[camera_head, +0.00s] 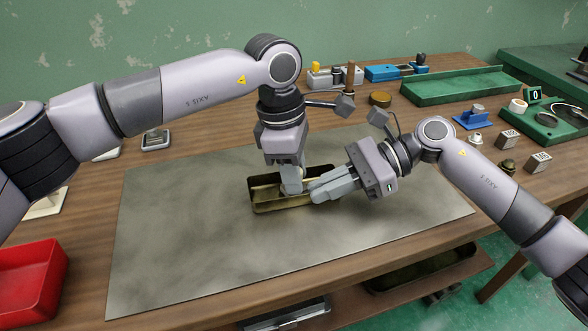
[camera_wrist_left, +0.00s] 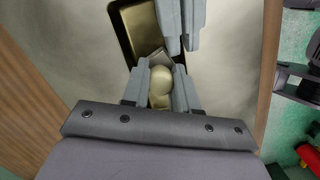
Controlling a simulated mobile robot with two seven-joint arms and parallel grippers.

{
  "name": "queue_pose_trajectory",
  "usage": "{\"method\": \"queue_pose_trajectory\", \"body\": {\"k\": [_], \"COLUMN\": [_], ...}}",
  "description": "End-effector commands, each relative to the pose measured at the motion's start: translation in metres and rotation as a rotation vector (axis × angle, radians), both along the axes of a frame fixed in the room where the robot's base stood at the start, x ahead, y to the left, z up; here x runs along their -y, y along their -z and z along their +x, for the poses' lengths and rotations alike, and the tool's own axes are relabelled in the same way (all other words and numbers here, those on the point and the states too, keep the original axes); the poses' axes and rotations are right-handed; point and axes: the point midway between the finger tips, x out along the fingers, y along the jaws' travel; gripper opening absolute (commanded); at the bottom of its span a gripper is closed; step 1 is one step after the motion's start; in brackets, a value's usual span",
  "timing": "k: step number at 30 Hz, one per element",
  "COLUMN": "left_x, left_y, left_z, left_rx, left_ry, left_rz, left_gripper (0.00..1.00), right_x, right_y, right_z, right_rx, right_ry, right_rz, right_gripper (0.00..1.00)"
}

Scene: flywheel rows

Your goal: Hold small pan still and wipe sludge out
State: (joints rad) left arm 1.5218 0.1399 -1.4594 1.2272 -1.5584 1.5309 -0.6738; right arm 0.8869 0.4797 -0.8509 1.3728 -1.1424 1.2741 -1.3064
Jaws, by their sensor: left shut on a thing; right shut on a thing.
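The small pan (camera_head: 265,208) is a shallow, dark-rimmed oblong tray with a dull brass-coloured inside, lying on the grey mat. It also shows in the left wrist view (camera_wrist_left: 143,30). My left gripper (camera_head: 291,192) points down into the pan, shut on a cream, round-knobbed tool (camera_wrist_left: 160,80). The tool's lower part is mostly hidden by the fingers. My right gripper (camera_head: 325,190) comes in from the right and is shut on the pan's right end; its fingers cover that end. I cannot tell sludge from the pan's brownish floor.
The grey mat (camera_head: 190,235) is clear around the pan. A red bin (camera_head: 32,282) is at the front left. A green tray (camera_head: 455,87), a blue fixture (camera_head: 474,119) and small metal cubes (camera_head: 508,139) stand behind and to the right. Another pan (camera_head: 420,268) is on the lower shelf.

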Motion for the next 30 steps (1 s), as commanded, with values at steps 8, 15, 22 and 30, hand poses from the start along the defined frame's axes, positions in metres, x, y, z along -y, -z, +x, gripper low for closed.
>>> {"method": "queue_pose_trajectory", "body": {"k": [8,15,22,30], "left_x": [0.000,0.000,0.000,0.000], "left_y": [0.003,0.002,-0.021,-0.049], "left_z": [0.001,0.001,0.002,0.002], "left_rx": [-0.005,-0.003,0.000,0.000], "left_ry": [0.003,0.001,0.001,0.001], "left_rz": [0.000,0.001,-0.001,-0.002], "left_gripper": [0.04,0.04,0.04,0.04], "right_x": [0.000,0.000,0.000,0.000], "right_y": [0.000,-0.001,-0.001,-0.001], "right_z": [0.001,0.001,0.001,0.000], "right_rx": [0.002,0.003,0.002,0.000], "right_ry": [0.003,0.002,0.002,0.002], "right_rz": [0.001,0.002,0.002,0.001], "right_gripper": [0.00,0.00,0.00,0.00]}}
